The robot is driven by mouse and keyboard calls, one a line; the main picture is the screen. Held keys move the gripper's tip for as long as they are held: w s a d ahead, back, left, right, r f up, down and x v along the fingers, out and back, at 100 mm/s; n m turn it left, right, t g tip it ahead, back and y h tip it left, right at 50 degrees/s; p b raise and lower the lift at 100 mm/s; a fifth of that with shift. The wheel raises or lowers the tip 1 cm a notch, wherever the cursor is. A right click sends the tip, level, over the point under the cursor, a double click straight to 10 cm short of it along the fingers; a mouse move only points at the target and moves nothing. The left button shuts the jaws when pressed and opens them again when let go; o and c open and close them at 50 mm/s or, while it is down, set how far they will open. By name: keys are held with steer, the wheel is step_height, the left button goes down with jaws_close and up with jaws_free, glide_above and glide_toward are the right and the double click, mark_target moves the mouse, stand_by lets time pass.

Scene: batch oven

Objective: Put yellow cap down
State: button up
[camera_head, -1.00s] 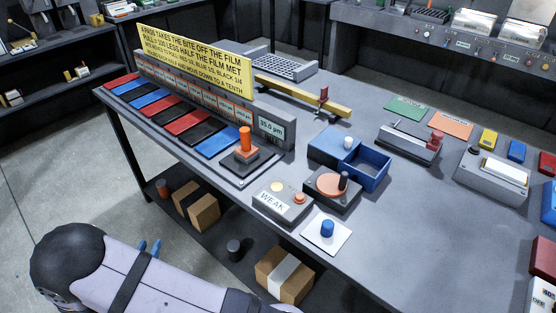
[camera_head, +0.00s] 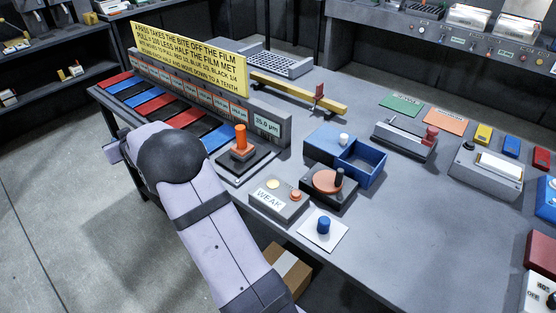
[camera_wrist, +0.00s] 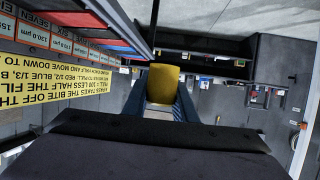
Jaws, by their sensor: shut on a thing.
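In the wrist view, a yellow cap (camera_wrist: 163,82) sits between the two blue fingers of my gripper (camera_wrist: 161,98), which is shut on it. Tiles and labels of the long row show at the left of that view, upside down. In the head view my arm reaches up over the left front edge of the grey table (camera_head: 400,240). The gripper and the yellow cap are hidden there behind my arm. Whether the cap touches anything below cannot be told.
A yellow sign (camera_head: 190,60) stands behind the row of red, blue and black tiles (camera_head: 150,106). An orange-handled device (camera_head: 240,140), a "WEAK" box (camera_head: 278,200), a blue knob on a white plate (camera_head: 323,226) and an open blue box (camera_head: 362,165) stand nearby. The table's right middle is clear.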

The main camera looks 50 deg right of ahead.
steer(key=s+d+r+n+y, duration=0.1)
steer(key=s+d+r, duration=0.15)
steer(key=d, duration=0.85)
steer(key=s+d+r+y, duration=0.15)
steer(key=s+d, duration=0.25)
steer(key=d, duration=0.7)
steer(key=m+h, duration=0.2)
steer(key=h, duration=0.2)
glide_above(359, 166)
step_height(359, 166, down, 4)
steer(key=shift+a+f+p, duration=0.15)
steer(key=shift+f+p, duration=1.15)
steer(key=shift+f, duration=3.75)
steer(key=shift+f, duration=0.1)
steer(key=shift+f+b, duration=0.35)
steer(key=shift+b, duration=0.05)
